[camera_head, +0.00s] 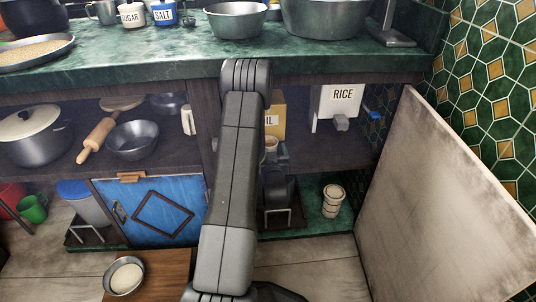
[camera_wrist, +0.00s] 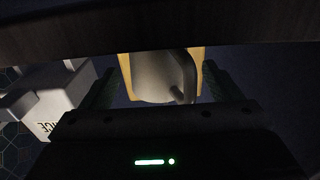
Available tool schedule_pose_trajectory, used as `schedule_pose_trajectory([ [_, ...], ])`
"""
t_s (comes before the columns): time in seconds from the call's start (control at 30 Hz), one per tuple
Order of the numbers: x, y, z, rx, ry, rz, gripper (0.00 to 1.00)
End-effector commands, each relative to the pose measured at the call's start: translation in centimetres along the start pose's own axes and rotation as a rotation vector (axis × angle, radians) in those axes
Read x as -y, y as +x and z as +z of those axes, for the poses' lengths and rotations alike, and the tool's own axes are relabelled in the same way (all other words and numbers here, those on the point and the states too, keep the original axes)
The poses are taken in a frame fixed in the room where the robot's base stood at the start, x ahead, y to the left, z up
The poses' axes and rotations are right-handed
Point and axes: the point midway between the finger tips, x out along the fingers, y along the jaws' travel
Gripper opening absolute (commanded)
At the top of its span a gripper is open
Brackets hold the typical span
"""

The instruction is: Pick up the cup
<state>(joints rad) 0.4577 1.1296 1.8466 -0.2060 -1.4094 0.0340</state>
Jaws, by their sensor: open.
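A pale cup (camera_wrist: 157,78) with a curved handle shows in the wrist view. It lies between the two fingers of my gripper (camera_wrist: 159,72). The fingers stand apart on either side of it, with dark gaps, and I see no clear contact. In the head view only a small pale part of what looks like this cup (camera_head: 271,143) shows beside my arm, in the shelf under the counter. My arm hides most of the gripper there.
A yellow oil box (camera_head: 276,112) is behind the cup. A white rice box (camera_head: 338,103) stands to the right. The green counter (camera_head: 160,66) overhangs the shelf. A pale open panel (camera_head: 440,200) bounds the right side. A ribbed cream container (camera_head: 333,200) stands below.

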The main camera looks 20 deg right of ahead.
Motion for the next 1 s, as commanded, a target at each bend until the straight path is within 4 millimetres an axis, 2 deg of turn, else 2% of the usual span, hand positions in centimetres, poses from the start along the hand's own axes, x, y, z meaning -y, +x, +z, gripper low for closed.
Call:
schedule_pose_trajectory([
  [0.27, 0.0, 0.5, -0.1, 0.001, 0.0, 0.0, 0.84],
  [0.37, 0.0, 0.5, -0.1, 0.001, 0.0, 0.0, 0.69],
  [0.53, 0.0, 0.5, -0.1, 0.001, 0.0, 0.0, 0.35],
  [0.6, 0.0, 0.5, -0.1, 0.0, 0.0, 0.0, 0.26],
  [0.83, 0.0, 0.5, -0.6, -0.001, 0.0, 0.0, 0.26],
  [1.0, 0.0, 0.5, -3.5, -0.003, -0.001, 0.0, 0.26],
])
